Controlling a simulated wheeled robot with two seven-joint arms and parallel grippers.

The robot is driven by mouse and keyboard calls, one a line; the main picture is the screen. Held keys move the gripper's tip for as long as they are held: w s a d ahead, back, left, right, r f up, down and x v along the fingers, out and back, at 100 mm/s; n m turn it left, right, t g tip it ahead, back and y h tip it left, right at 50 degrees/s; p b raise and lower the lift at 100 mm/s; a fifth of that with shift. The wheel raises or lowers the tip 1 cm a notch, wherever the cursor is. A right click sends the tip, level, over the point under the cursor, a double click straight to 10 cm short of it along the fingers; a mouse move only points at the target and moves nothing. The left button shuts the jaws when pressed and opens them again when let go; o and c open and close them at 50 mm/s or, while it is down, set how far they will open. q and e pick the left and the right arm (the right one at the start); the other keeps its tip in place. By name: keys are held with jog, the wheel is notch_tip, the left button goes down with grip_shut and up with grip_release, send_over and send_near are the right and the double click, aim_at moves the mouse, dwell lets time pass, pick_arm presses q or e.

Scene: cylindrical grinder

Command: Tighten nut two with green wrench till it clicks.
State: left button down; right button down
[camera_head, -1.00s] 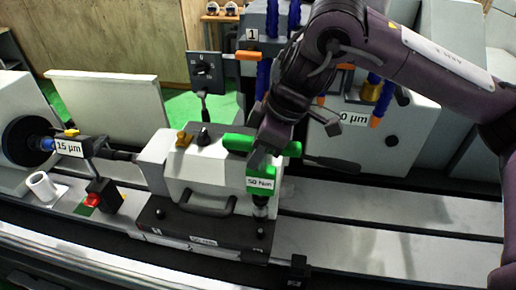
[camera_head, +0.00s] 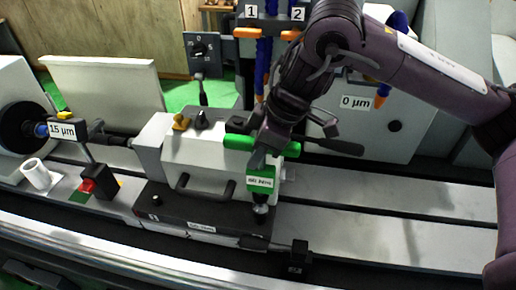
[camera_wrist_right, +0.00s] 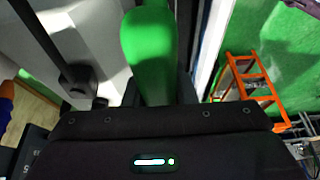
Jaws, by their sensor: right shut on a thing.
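The green wrench has a horizontal green handle (camera_head: 262,144) and a green lower body labelled with a torque value, probably 50 Nm (camera_head: 260,181). It stands upright at the right end of the dark base plate (camera_head: 190,213) of the white tailstock (camera_head: 205,150). Its metal socket (camera_head: 261,208) is over the right nut, which it hides; how fully it is seated I cannot tell. The left nut (camera_head: 155,199) is bare. My right gripper (camera_head: 268,137) is shut on the wrench's handle, whose green bar also fills the upper middle of the right wrist view (camera_wrist_right: 150,50). My left gripper is out of view.
A dial gauge block labelled 15 µm (camera_head: 62,130), a white cup-like cylinder (camera_head: 37,174) and a red button (camera_head: 88,186) are at the left. A 0–50 lever panel (camera_head: 202,52) stands behind the tailstock. The rails right of the wrench (camera_head: 390,220) are clear.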

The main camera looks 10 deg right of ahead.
jog(key=shift+f+b, duration=0.3)
jog(key=shift+f, duration=0.5)
jog(key=shift+f+b, duration=0.35)
jog(key=shift+b, duration=0.05)
jog(key=shift+f, duration=0.35)
jog(key=shift+f+b, duration=0.15)
jog(key=shift+b, duration=0.15)
jog(key=shift+f, duration=0.2)
dwell(0.5)
jog(key=shift+f+m, duration=0.1)
jog(key=shift+m, duration=0.5)
